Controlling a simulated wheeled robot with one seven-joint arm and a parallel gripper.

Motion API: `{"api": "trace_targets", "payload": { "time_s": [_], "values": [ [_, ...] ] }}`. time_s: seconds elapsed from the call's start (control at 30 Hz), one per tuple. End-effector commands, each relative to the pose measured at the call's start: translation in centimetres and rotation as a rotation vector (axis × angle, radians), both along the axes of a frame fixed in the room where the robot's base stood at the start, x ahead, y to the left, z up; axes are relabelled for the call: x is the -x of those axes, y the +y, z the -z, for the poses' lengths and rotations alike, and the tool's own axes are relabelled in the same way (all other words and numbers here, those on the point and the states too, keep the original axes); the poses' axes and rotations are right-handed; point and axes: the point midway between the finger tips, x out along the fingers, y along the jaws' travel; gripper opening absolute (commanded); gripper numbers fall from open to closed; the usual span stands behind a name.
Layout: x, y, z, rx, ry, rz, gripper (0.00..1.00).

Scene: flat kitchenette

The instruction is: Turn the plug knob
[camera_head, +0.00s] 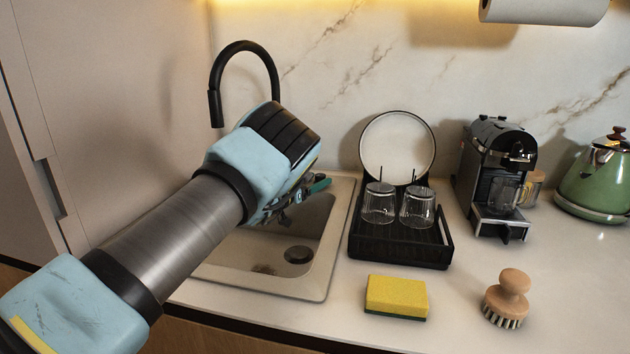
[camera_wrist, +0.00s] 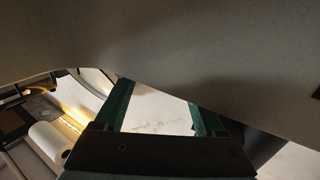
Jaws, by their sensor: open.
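The plug knob cannot be made out in either view; my arm covers the back and left of the sink. The sink (camera_head: 322,262) is a beige basin with a dark round drain (camera_head: 297,254) in its floor. My gripper (camera_head: 303,200) is over the right part of the sink, partly hidden behind my wrist in the head view. In the wrist view my gripper (camera_wrist: 159,95) shows two dark green fingers spread apart, with nothing between them but pale marbled wall beyond. A black curved faucet (camera_head: 243,50) rises behind my wrist.
Right of the sink stands a black dish rack (camera_head: 398,254) with two glasses and a plate. A yellow sponge (camera_head: 396,295) and a wooden brush (camera_head: 508,293) lie in front. A coffee machine (camera_head: 492,170) and green kettle (camera_head: 594,185) stand further right. A tall panel (camera_head: 120,110) borders the left.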

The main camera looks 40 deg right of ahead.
Motion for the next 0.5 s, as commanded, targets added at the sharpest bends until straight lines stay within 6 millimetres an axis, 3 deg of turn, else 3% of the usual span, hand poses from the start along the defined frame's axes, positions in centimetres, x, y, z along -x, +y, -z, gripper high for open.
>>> {"api": "trace_targets", "payload": {
  "time_s": [0.07,0.5],
  "values": [
    [-0.01,0.01,0.00,0.000,0.000,0.000,0.70],
    [-0.01,0.03,0.00,0.000,0.000,0.000,0.20]
  ]
}}
